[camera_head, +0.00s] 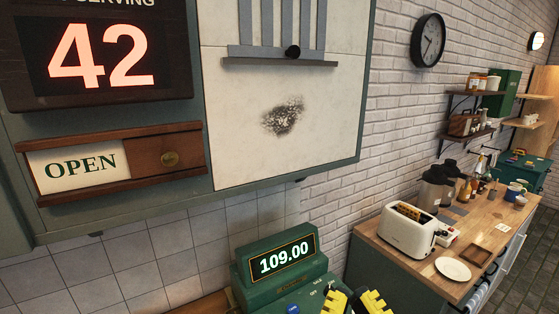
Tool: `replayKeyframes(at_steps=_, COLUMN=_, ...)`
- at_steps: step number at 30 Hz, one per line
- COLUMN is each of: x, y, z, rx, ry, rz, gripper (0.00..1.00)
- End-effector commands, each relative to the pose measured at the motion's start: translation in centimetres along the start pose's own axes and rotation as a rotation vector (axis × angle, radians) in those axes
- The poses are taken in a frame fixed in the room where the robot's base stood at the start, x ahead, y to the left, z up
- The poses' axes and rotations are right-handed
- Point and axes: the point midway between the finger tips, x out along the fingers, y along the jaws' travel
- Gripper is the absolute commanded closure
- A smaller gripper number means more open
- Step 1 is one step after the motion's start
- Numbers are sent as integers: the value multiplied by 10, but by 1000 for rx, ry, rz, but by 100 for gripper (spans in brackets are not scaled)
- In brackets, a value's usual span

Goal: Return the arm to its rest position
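My gripper (356,300) shows at the bottom edge of the head view, right of centre. Only its two yellow fingertips with dark parts are in view, with a gap between them, so it looks open. I see nothing held between them. The fingertips are in front of the right end of a green cash register (258,292) whose display (283,259) reads 109.00. The rest of my arm is below the picture or hidden.
A wall panel carries a "42" display (100,56), an OPEN sign (78,164) and a white board (238,150) with a dark smudge. At right, a wooden counter (385,250) holds a toaster (408,236), a white plate (453,269) and flasks (435,188). Shelves hang beyond.

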Motion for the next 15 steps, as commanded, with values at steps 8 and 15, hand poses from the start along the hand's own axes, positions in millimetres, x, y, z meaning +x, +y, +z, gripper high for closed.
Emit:
replayKeyframes(at_steps=8, x=40, y=0, z=-106, rx=4, ry=-2, rz=0, gripper=100)
replayKeyframes(at_steps=15, x=41, y=0, z=-107, rx=4, ry=-2, rz=0, gripper=100)
